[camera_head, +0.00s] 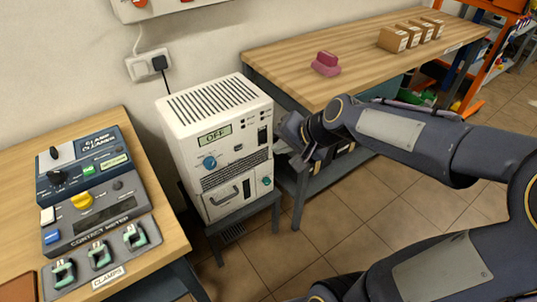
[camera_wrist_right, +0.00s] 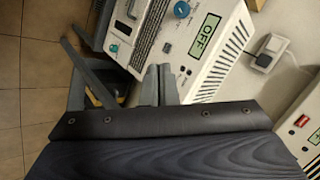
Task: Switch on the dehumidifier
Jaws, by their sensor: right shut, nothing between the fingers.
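The dehumidifier (camera_head: 186,133) is a white box with a slotted top, standing on a dark stand. Its display (camera_head: 214,134) reads OFF, and the display also reads OFF in the right wrist view (camera_wrist_right: 205,36). A blue knob (camera_head: 209,162) sits below the display. My right gripper (camera_head: 297,142) is shut and empty, just right of the front panel. In the right wrist view its closed fingers (camera_wrist_right: 158,80) overlap the panel's edge; contact cannot be told. My left gripper is not in view.
A wooden bench (camera_head: 120,140) at left carries a clamp charger, contact meter and clamps. A wall socket (camera_head: 148,66) with a black plug is behind the dehumidifier. Tiled floor is open in front.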

